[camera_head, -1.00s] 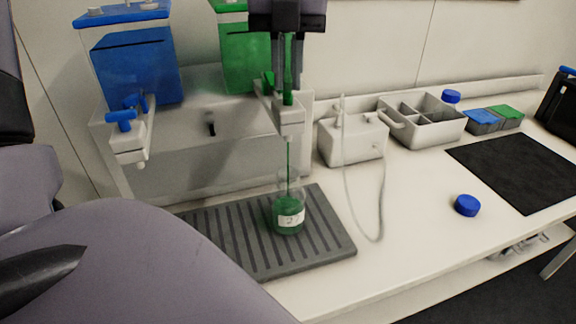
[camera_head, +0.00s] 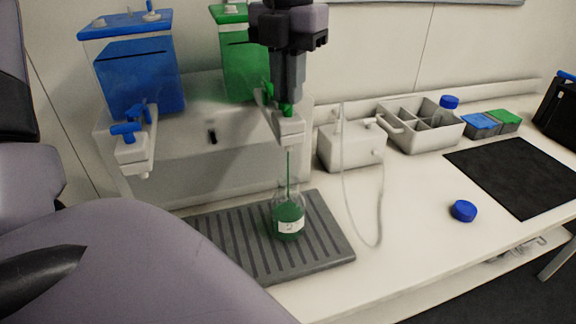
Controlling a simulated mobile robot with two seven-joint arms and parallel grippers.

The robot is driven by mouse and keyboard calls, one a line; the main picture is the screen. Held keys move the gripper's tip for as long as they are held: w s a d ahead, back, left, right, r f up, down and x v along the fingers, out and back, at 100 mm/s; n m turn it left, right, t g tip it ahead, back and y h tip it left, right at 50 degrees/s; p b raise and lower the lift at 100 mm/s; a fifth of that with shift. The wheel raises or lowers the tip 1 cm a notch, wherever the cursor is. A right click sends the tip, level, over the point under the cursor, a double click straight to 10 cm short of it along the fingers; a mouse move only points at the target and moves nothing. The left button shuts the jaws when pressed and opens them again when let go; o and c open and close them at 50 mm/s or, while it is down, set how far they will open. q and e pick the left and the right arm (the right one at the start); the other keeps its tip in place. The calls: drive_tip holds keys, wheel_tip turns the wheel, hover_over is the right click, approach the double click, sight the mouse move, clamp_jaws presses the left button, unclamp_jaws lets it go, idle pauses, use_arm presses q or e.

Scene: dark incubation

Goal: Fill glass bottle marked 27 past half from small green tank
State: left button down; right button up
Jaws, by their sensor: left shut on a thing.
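The glass bottle (camera_head: 288,220) stands upright on the dark ribbed drip tray (camera_head: 325,246). Its white label faces me, but its number is blurred. A thin green stream runs from the tap spout (camera_head: 287,134) of the green tank (camera_head: 234,62) into the bottle's neck. Dark green liquid fills the bottle to above the label, around or a little over half. My left gripper (camera_head: 288,98) is shut on the green tap handle (camera_head: 288,109), coming down from above and partly hiding the tank and tap. My right gripper is not in view.
A blue tank (camera_head: 138,75) with its own tap stands left. To the right are a white device (camera_head: 350,146) with a hose, a divided caddy (camera_head: 421,135), a loose blue cap (camera_head: 463,211) and a black mat (camera_head: 520,173). My arm covers the lower left.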

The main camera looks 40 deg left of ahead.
use_arm(q)
drive_tip(key=m+p, duration=0.2)
drive_tip(key=m, duration=0.4)
drive_tip(key=shift+r, duration=0.1)
drive_tip(key=shift+m+p, duration=0.3)
drive_tip(key=shift+m, duration=1)
drive_tip(key=c, duration=1)
unclamp_jaws()
